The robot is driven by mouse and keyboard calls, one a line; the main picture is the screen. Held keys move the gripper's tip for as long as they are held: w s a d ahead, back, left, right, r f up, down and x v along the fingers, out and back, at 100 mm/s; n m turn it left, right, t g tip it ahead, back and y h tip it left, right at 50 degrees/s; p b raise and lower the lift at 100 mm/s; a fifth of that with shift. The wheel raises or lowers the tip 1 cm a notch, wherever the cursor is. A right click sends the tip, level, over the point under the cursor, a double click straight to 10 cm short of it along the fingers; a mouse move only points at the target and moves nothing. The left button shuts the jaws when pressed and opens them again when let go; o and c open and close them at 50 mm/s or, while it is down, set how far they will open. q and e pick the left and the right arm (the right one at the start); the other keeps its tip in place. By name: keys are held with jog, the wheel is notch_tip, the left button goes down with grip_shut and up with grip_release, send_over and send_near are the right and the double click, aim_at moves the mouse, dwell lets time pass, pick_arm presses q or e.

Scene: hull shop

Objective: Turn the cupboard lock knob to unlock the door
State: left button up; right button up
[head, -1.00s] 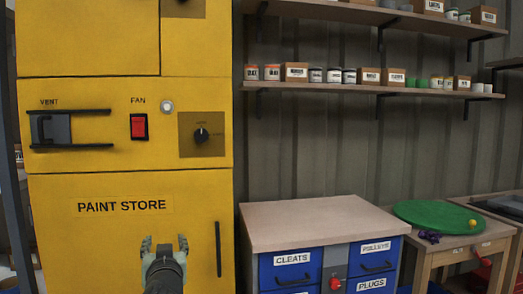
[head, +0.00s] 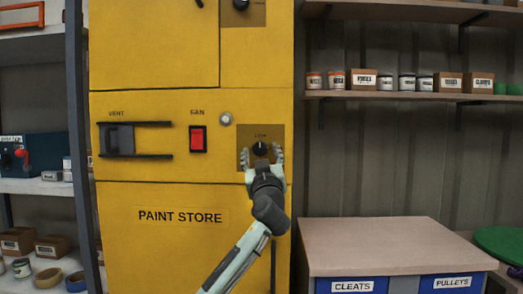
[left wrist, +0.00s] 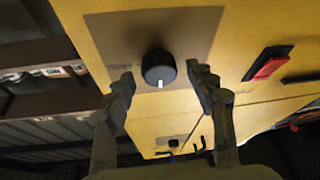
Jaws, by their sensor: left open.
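The yellow cupboard (head: 150,240) marked PAINT STORE stands upright. Its black lock knob (head: 261,149) sits on a brown plate to the right of the red fan switch. In the left wrist view the knob (left wrist: 158,67) carries a white pointer mark, and the lettering on the plate is too small to read. My left gripper (head: 263,160) is open in front of the knob. In the left wrist view its fingers (left wrist: 160,82) lie on either side of the knob, with visible gaps, and do not touch it. My right gripper is not in view.
A vent slider (head: 120,139) with black rails and a red fan switch (head: 198,139) lie left of the knob. A long vertical handle lies below, partly behind my arm. A workbench (head: 390,245) stands at the right. Shelves flank the cupboard.

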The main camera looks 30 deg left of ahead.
pick_arm(q)
jog(key=shift+w+a, duration=0.15)
jog(key=shift+w, duration=0.05)
jog(key=c, duration=1.2)
jog(key=shift+o, duration=0.2)
